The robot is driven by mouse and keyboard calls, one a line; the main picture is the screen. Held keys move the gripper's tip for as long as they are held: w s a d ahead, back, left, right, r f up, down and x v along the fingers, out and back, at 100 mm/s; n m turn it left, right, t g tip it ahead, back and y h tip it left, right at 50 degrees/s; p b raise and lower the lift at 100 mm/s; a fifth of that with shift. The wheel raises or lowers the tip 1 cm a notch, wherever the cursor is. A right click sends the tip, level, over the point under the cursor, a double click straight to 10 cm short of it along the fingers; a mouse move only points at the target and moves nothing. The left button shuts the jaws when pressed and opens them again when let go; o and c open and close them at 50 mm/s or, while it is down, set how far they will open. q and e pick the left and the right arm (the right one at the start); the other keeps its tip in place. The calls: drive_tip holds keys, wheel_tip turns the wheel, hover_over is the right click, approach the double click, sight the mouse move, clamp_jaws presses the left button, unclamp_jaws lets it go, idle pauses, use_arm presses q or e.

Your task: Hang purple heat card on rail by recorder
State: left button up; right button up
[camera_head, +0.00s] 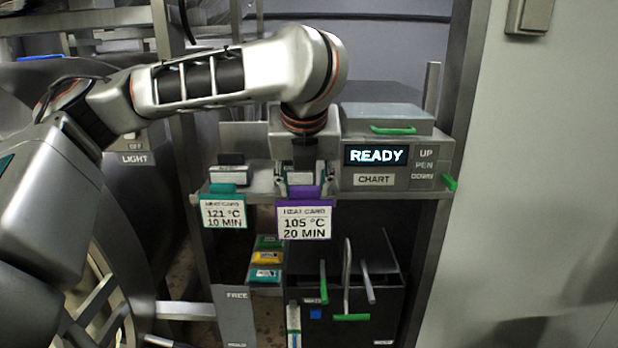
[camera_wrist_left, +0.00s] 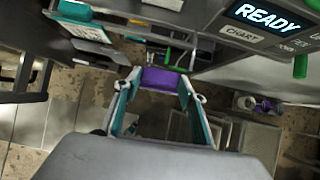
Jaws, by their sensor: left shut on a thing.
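The purple heat card (camera_head: 305,222), reading 105 °C 20 MIN, hangs upright at the front of the shelf rail (camera_head: 262,197). My left gripper (camera_head: 303,190) is shut on its purple top edge, which also shows between the fingers in the left wrist view (camera_wrist_left: 163,80). I cannot tell whether the card touches the rail. The recorder (camera_head: 392,155) shows READY and stands just right of the gripper. A teal heat card (camera_head: 224,212), reading 121 °C 10 MIN, hangs to the left. My right gripper is not in view.
Below the shelf, several green-handled tools stand in a dark bin (camera_head: 375,290). Yellow and blue cards (camera_head: 265,258) sit in a holder beside it. A green lever (camera_head: 449,183) sticks out at the recorder's right.

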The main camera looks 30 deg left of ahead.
use_arm(q)
drive_tip(key=shift+w+r, duration=0.1)
drive_tip(key=shift+r, duration=0.15)
drive_tip(key=w+a+f, duration=0.1)
drive_tip(key=w+a, duration=0.4)
drive_tip(key=w, duration=0.3)
drive_tip(key=shift+w+a+f, duration=0.15)
drive_tip(key=shift+w+f, duration=0.05)
drive_tip(key=shift+f, duration=0.05)
idle(0.6)
drive_tip(key=shift+f, duration=1.6)
idle(1.1)
drive_tip(key=o, duration=1.1)
drive_tip(key=v, duration=1.2)
